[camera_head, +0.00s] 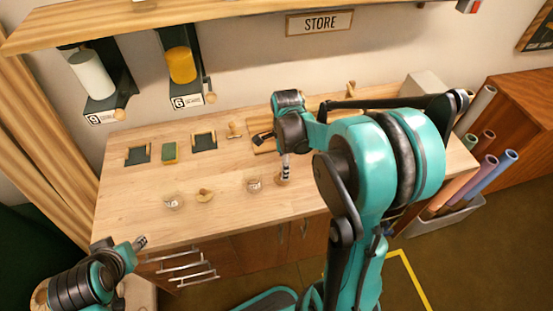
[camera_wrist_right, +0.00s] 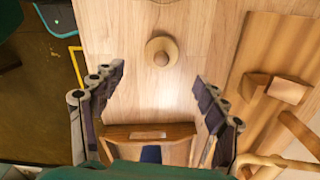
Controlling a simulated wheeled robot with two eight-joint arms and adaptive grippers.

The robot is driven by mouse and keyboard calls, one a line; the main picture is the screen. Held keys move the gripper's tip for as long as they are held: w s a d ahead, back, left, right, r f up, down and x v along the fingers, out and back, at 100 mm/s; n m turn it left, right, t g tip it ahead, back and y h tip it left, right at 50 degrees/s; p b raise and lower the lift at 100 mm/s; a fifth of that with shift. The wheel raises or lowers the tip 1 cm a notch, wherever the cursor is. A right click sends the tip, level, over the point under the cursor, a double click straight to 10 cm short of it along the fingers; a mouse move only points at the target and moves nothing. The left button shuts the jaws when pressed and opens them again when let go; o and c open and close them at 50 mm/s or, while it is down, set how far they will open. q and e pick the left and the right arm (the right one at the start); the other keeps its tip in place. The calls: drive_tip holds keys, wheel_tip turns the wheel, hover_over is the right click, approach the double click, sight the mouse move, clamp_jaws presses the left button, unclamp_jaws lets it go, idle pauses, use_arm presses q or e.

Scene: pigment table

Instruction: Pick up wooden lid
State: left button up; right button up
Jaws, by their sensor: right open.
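A round wooden lid (camera_wrist_right: 161,52) with a knob on top lies on the light wooden table in the right wrist view. My right gripper (camera_wrist_right: 160,95) is open and empty, with its fingers apart on either side below the lid in that picture, not around it. In the head view my right gripper (camera_head: 285,164) points down over the table, just above a small round wooden piece (camera_head: 283,179) that it partly covers. A similar wooden lid (camera_head: 205,195) lies farther left, between two glass jars. My left gripper (camera_head: 141,242) is by the table's front left edge; its jaws are too small to read.
Glass jars (camera_head: 173,202) and (camera_head: 254,184) stand near the front edge. A green block (camera_head: 169,152) and dark trays (camera_head: 204,141) lie behind. A wooden board with blocks (camera_wrist_right: 289,90) is right of the lid in the wrist view. Rolled tubes (camera_head: 482,170) stand at the right.

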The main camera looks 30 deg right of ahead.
drive_tip(key=f+b, duration=0.1)
drive_tip(key=f, duration=0.4)
drive_tip(key=f+b, duration=0.1)
drive_tip(key=f, duration=0.1)
drive_tip(key=shift+w+a+f+b, duration=0.15)
drive_tip(key=shift+a+f+b, duration=0.05)
drive_tip(key=shift+a+b, duration=0.1)
drive_tip(key=shift+d, duration=0.1)
drive_tip(key=shift+c, duration=0.3)
drive_tip(key=c, duration=0.9)
